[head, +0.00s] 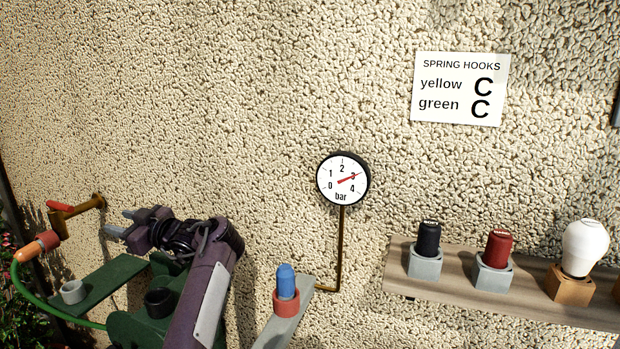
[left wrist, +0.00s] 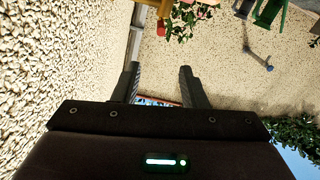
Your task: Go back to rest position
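My left gripper (head: 124,222) is at the left of the head view, at the end of my purple arm. Its two grey fingers point left toward the wall tap and stand apart. In the left wrist view the fingers (left wrist: 159,70) are spread with nothing between them. My right gripper is not in the head view.
A brass tap with a red handle (head: 60,207) and a hose with an orange connector (head: 36,246) are left of the gripper. Below are a green shelf (head: 110,282) with a grey cup (head: 73,291). A gauge (head: 343,179) and a wooden shelf (head: 450,291) are right.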

